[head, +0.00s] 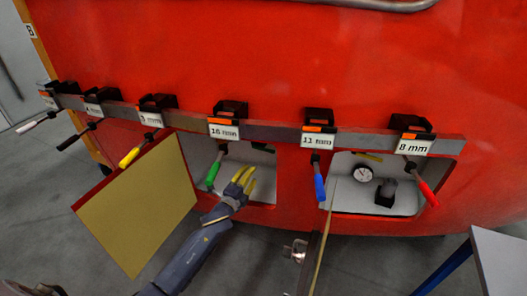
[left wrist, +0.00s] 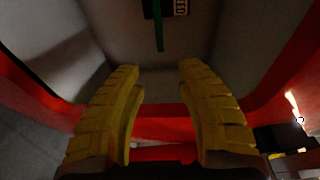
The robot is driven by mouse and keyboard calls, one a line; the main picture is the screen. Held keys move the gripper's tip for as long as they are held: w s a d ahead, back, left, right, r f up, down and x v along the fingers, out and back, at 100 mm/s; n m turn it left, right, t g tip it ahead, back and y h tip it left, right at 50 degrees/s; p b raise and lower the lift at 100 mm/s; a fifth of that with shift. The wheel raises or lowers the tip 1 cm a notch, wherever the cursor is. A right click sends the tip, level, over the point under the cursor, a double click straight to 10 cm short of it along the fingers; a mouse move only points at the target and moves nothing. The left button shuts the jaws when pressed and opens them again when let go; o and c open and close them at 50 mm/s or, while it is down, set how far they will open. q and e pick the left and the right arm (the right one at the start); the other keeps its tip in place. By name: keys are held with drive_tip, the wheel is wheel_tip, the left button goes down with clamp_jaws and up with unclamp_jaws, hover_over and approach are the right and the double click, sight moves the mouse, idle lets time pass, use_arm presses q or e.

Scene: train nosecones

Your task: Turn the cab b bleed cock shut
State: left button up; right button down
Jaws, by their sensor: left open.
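My left gripper (head: 242,180) has yellow fingers and reaches into the left opening of the red nosecone. In the left wrist view its two fingers (left wrist: 160,85) are apart with nothing between them. Beyond the fingertips, at the top of that view, a thin dark green bar (left wrist: 158,30) points down beside a black plate (left wrist: 181,7) with partly legible white letters. I cannot tell whether this bar is the cab b bleed cock's handle. The gripper is apart from it. My right gripper is not in view.
An open panel (head: 140,205) stands left of my arm. The right opening holds a round gauge (head: 363,174) and a black block (head: 385,192).

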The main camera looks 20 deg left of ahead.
sight(267, 151)
use_arm(q)
drive_tip(key=w, duration=0.5)
drive_tip(key=w+d, duration=0.1)
drive_tip(key=w, duration=0.5)
drive_tip(key=w+d, duration=0.1)
drive_tip(key=w, duration=0.5)
drive_tip(key=shift+w, duration=0.1)
clamp_jaws()
